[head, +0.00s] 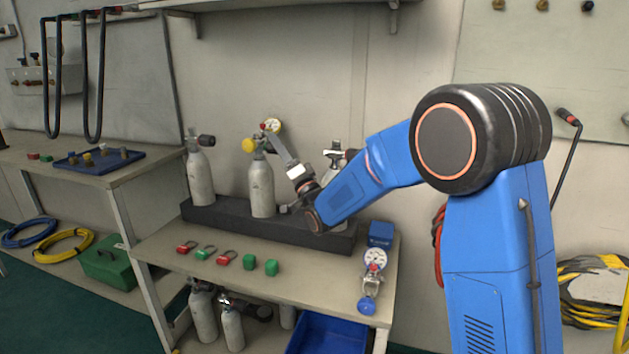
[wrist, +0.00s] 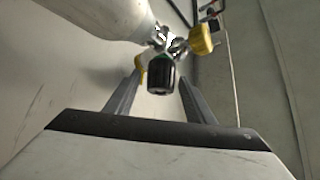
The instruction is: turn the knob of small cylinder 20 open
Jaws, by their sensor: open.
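The middle small cylinder (head: 262,188) stands upright in a dark rack, with a yellow fitting (head: 249,145) and a gauge (head: 273,125) at its valve. No number is readable, so I cannot tell which cylinder is 20. My gripper (head: 271,136) reaches in from the right to this valve. In the wrist view a pale cylinder (wrist: 105,14) comes in at the top, with a black knob (wrist: 161,77) on its metal valve (wrist: 168,42). My open gripper (wrist: 160,80) has a finger on each side of the knob. Contact is not visible.
Another grey cylinder (head: 200,178) stands left in the rack (head: 225,219); a third (head: 334,178) is partly behind my arm. Red and green tags and green blocks (head: 249,262) lie on the bench in front. A gauge unit (head: 373,270) lies on the right. A shelf (head: 290,5) is above.

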